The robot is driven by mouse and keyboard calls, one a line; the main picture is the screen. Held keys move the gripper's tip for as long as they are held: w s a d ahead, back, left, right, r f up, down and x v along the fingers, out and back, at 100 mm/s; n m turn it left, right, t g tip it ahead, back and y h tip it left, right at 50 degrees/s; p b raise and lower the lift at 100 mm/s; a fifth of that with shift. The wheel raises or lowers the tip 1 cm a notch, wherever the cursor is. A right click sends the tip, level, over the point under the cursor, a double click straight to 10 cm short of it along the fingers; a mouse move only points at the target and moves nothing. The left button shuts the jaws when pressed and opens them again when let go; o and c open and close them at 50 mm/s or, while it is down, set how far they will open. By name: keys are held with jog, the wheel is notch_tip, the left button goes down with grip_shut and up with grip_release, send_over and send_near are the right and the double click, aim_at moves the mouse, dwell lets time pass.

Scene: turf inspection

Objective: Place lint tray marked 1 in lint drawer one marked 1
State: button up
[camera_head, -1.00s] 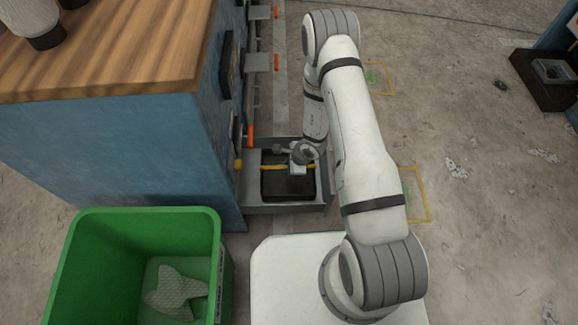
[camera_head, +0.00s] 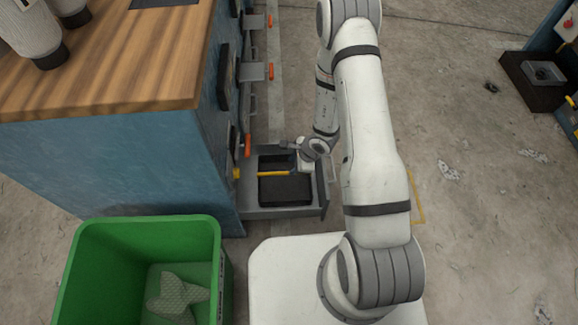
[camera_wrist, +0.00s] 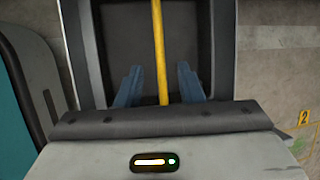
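A black lint tray (camera_head: 285,190) with a yellow bar (camera_head: 268,174) across it sits inside the pulled-out grey drawer (camera_head: 285,212). No number shows on either. My gripper (camera_head: 304,163) is above the drawer's right part, by the end of the yellow bar. In the wrist view my gripper's two blue fingers (camera_wrist: 160,85) are spread, one each side of the yellow bar (camera_wrist: 159,40), with gaps between. The dark tray interior (camera_wrist: 185,40) lies beyond them. The fingertips are too small to make out in the head view.
A wooden-topped blue cabinet (camera_head: 150,165) stands left of the drawer. A green bin (camera_head: 140,230) with a pale object inside is at the front left. More small drawers with orange handles (camera_head: 270,70) line the cabinet. Open floor lies to the right.

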jog(key=s+a+r+n+y, duration=0.15)
jog(key=r+n, duration=0.35)
jog(key=r, duration=0.9)
jog(key=s+a+r+n+y, duration=0.15)
jog(key=r+n, duration=0.35)
jog(key=r, duration=0.8)
jog(key=s+d+r+n+g+h, duration=0.1)
jog(key=s+d+r+n+h, duration=0.6)
jog(key=s+d+r, duration=0.4)
notch_tip(320, 180, up, 3)
jog(key=s+n, duration=0.1)
jog(key=s, duration=0.2)
jog(key=shift+d+f, duration=0.2)
notch_tip(320, 180, up, 32)
jog(key=t+p, duration=0.1)
jog(key=p, duration=2.8)
jog(key=shift+s, duration=0.15)
